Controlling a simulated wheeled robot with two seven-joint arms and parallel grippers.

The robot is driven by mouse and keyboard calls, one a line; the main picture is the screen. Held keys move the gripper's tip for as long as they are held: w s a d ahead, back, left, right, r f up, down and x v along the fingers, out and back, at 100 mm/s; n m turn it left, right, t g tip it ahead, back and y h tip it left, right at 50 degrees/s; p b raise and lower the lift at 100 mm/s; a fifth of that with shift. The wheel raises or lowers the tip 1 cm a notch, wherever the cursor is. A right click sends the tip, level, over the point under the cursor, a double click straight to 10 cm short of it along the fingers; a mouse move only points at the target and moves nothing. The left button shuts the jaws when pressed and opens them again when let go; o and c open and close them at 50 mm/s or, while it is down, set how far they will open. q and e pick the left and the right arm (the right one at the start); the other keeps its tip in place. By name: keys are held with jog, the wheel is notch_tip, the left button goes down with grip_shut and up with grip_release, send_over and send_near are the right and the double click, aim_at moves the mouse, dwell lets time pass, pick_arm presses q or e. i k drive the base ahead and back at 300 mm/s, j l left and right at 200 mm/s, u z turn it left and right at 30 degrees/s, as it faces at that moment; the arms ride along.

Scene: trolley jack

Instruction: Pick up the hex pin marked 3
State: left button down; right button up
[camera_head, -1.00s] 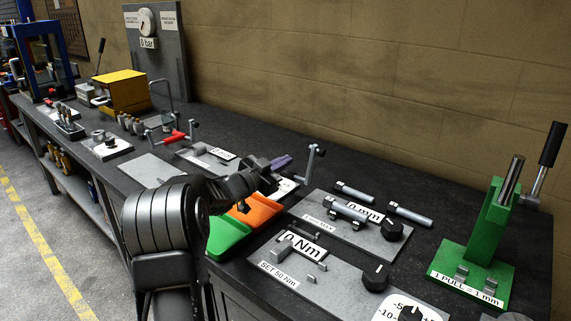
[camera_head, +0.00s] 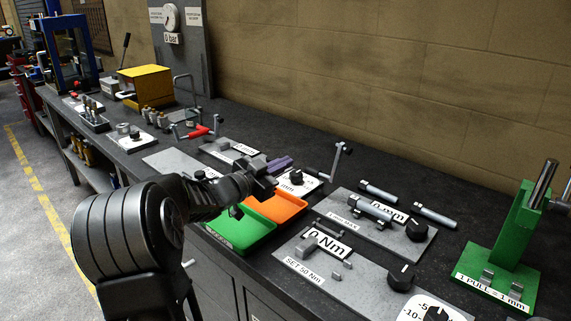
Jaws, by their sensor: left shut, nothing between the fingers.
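I cannot read a 3 on any pin. Several small upright pins stand in a dark rack (camera_head: 95,124) at the far left of the bench. Three silver rods lie at the right: one at the back (camera_head: 378,192), one in front (camera_head: 370,210) over the grey plate, and one to the right (camera_head: 435,216). My left gripper (camera_head: 268,183) is shut and empty, above the bench by the back edge of the orange tray, well left of the rods and far from the rack. My right gripper is out of view.
The green tray (camera_head: 238,232) and orange tray (camera_head: 283,207) lie below my left arm. A "SET 50 Nm" plate (camera_head: 318,280) is at the front. A green press (camera_head: 510,235) stands at the right, a yellow box (camera_head: 146,85) at the back left. Bare bench lies behind the rods.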

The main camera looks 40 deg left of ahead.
aim_at(354, 202)
jog(key=k, duration=1)
